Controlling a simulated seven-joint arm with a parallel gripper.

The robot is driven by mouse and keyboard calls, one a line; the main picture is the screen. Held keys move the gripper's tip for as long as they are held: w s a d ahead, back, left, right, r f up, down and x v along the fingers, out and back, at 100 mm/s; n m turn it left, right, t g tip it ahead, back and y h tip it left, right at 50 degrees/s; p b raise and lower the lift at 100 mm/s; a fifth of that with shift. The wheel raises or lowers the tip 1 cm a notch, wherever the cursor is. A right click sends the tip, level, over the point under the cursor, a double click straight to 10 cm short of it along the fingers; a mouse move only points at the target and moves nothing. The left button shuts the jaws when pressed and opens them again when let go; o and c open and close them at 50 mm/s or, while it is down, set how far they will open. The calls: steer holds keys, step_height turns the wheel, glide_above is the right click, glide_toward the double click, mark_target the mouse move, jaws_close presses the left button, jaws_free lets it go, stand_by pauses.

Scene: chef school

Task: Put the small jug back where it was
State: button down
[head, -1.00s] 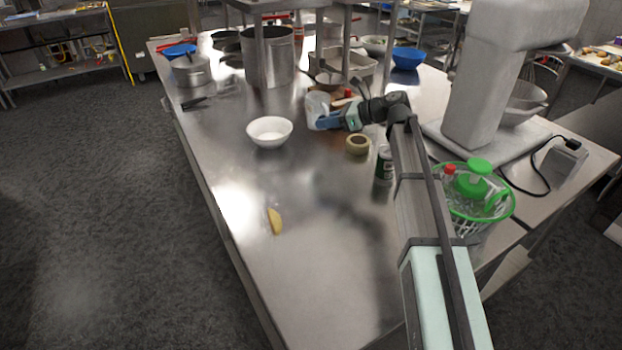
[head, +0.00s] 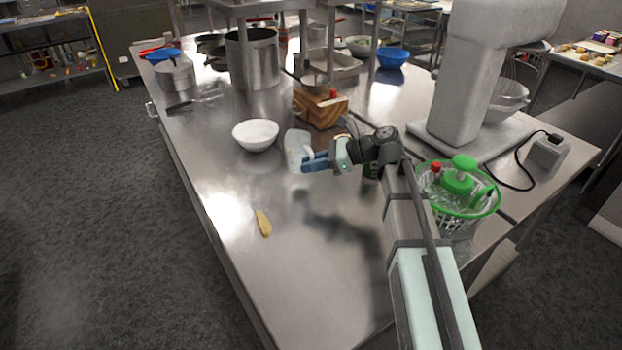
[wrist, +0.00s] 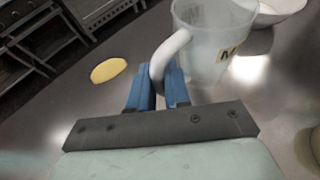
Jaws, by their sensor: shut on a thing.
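The small jug (head: 296,147) is pale and translucent, and my gripper (head: 310,160) holds it over the steel table, to the right of the white bowl. In the wrist view, the jug (wrist: 212,42) has a label with an "M", and its curved white handle sits between the blue fingers of my gripper (wrist: 160,88), which are shut on it. The jug looks about upright. A shadow on the table below and to the right suggests it is raised; its exact height is hard to tell.
The white bowl (head: 256,134) stands just left of the jug. A wooden block (head: 321,108) is behind it. A yellow piece of food (head: 263,223) lies toward the front. A green-rimmed basket (head: 458,205) stands at the right. The front of the steel table (head: 300,275) is clear.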

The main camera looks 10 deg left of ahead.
steer(key=shift+f, duration=2.5)
steer(key=shift+f, duration=0.15)
steer(key=c, duration=1.1)
jaws_free()
steer(key=shift+d+r, duration=0.15)
steer(key=shift+r, duration=0.05)
steer(key=shift+v, duration=1.2)
steer(key=shift+d+r, duration=0.1)
steer(key=shift+r, duration=3.5)
